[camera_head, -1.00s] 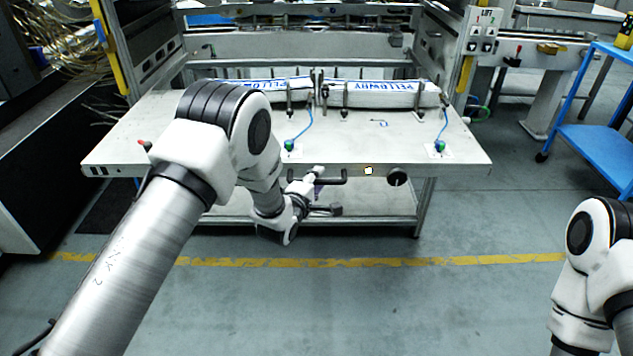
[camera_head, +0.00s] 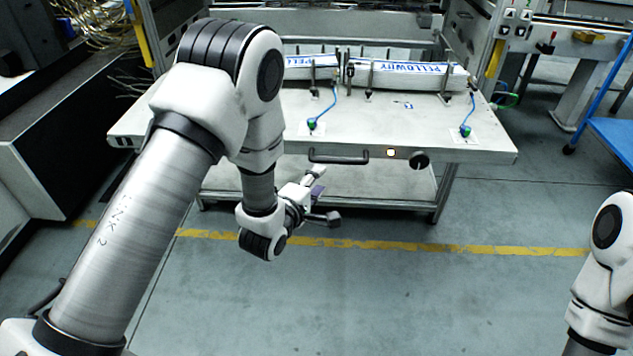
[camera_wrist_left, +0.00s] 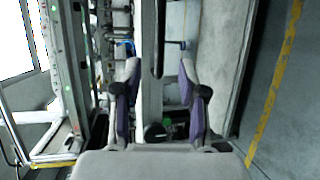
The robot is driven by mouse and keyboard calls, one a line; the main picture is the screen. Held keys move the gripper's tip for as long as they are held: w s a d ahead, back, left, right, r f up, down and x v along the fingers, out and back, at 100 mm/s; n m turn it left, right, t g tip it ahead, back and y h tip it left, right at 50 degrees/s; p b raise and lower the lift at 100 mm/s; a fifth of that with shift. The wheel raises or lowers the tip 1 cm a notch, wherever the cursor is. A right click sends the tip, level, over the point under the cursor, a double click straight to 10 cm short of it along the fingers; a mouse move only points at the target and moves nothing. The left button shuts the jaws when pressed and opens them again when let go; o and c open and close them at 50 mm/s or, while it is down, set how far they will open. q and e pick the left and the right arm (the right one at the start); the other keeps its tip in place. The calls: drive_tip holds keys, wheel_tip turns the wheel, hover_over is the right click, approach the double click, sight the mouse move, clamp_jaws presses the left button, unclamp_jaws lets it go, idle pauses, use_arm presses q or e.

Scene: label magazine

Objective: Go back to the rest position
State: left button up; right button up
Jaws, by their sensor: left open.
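My left gripper (camera_head: 322,197) hangs in front of the table, below the black handle on its front edge, clear of it in the head view. In the left wrist view my left gripper (camera_wrist_left: 160,100) shows two separated fingers with purple pads and nothing between them. My right arm (camera_head: 604,270) shows at the right edge of the head view; its gripper is out of the picture.
The grey table (camera_head: 400,130) bears stacks of labels (camera_head: 425,76) with blue lettering. A black handle (camera_head: 338,157) and a round black knob (camera_head: 419,160) are on its front. A blue cart (camera_head: 612,135) stands right. Floor (camera_head: 430,300) in front is free.

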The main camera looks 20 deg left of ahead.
use_arm(q)
drive_tip(key=s+a+f+m+g+p, duration=0.1)
drive_tip(key=s+f+m+g+p, duration=0.2)
drive_tip(key=s, duration=0.8)
drive_tip(key=s+a+f+m+g+y+p, duration=0.1)
drive_tip(key=s+f+m+g+p, duration=0.3)
drive_tip(key=s+m+g, duration=0.3)
drive_tip(key=s+a+f+m+g+y+p, duration=0.1)
drive_tip(key=s+f+m+g+p, duration=0.3)
drive_tip(key=s, duration=1.3)
drive_tip(key=a+f+m+g, duration=0.1)
drive_tip(key=f+m, duration=0.1)
drive_tip(key=m, duration=0.1)
drive_tip(key=shift+s+g, duration=0.2)
drive_tip(key=shift+g, duration=0.1)
